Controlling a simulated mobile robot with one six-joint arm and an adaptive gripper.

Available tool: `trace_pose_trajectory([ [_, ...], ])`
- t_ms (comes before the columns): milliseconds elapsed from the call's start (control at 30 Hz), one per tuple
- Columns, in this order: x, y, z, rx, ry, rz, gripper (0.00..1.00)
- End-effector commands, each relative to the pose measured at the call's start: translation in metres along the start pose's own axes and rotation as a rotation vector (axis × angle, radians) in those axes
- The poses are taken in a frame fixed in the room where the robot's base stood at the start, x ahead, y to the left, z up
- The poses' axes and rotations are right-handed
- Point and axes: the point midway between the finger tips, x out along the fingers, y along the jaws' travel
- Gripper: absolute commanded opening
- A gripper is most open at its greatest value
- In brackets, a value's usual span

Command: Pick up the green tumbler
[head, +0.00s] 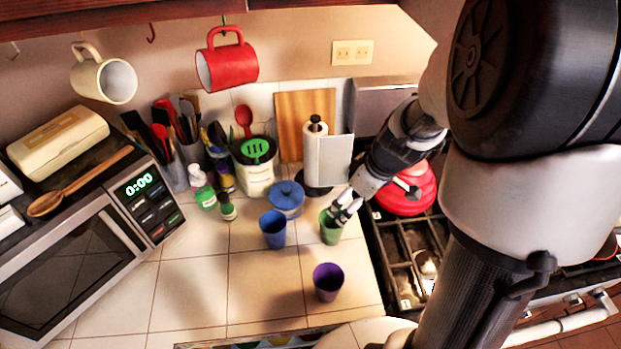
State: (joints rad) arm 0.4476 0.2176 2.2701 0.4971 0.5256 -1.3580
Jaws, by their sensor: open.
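The green tumbler (330,231) stands upright on the tiled counter, near its right edge by the stove. My gripper (340,213) is open at the tumbler's rim, reaching down from the upper right. Its fingertips overlap the tumbler's top right part in the picture. I cannot tell whether a finger is inside the cup or touching it. My gripper hides part of the rim.
A blue tumbler (273,230) stands left of the green one and a purple tumbler (327,282) in front. The counter's front left is clear.

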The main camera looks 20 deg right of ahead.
Motion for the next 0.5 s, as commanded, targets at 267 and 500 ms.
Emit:
trace_pose_trajectory([
  [267,0.062,-0.002,0.002,0.000,-0.004,-0.005,0.84],
  [500,0.105,-0.002,0.001,0.000,-0.003,-0.004,0.84],
])
